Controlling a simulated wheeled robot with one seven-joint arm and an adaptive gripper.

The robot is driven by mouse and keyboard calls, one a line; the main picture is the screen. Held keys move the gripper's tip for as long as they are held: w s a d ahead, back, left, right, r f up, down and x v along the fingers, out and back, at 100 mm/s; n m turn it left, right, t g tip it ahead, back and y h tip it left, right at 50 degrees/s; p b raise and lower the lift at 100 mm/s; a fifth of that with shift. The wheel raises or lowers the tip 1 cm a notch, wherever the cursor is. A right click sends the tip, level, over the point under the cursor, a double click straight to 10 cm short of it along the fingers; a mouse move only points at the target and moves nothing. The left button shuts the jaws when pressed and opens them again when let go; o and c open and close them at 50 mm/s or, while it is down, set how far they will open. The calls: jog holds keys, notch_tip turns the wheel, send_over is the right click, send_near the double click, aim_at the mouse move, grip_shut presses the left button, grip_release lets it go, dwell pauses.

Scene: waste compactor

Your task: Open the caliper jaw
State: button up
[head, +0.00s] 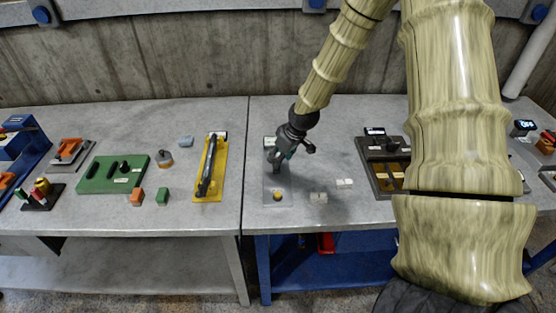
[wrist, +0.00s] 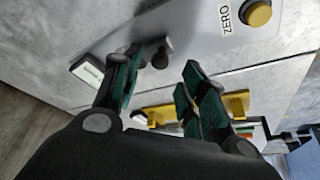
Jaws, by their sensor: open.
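A light grey panel lies on the right-hand table, with a round yellow button (head: 278,195) near its front end. In the wrist view the panel (wrist: 195,38) shows the yellow button (wrist: 257,14), a "ZERO" label and a small display (wrist: 88,69). A dark round knob (wrist: 161,58) stands on the panel, apparently the caliper's jaw slider; I cannot make out the jaws themselves. My gripper (head: 277,160) is over the panel's back part, pointing down. Its fingers (wrist: 160,76) are open and empty, with the knob showing between and beyond their tips. I cannot tell whether they touch it.
Left of the table seam, a yellow tray (head: 217,188) holds a dark bar. A green board (head: 100,182), orange block (head: 137,195) and green block (head: 162,196) lie farther left. Right of the panel are white labels (head: 344,183) and a dark box (head: 372,160). A concrete wall stands behind.

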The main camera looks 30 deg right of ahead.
jog(key=shift+p+x, duration=0.45)
jog(key=shift+x, duration=1.3)
grip_shut()
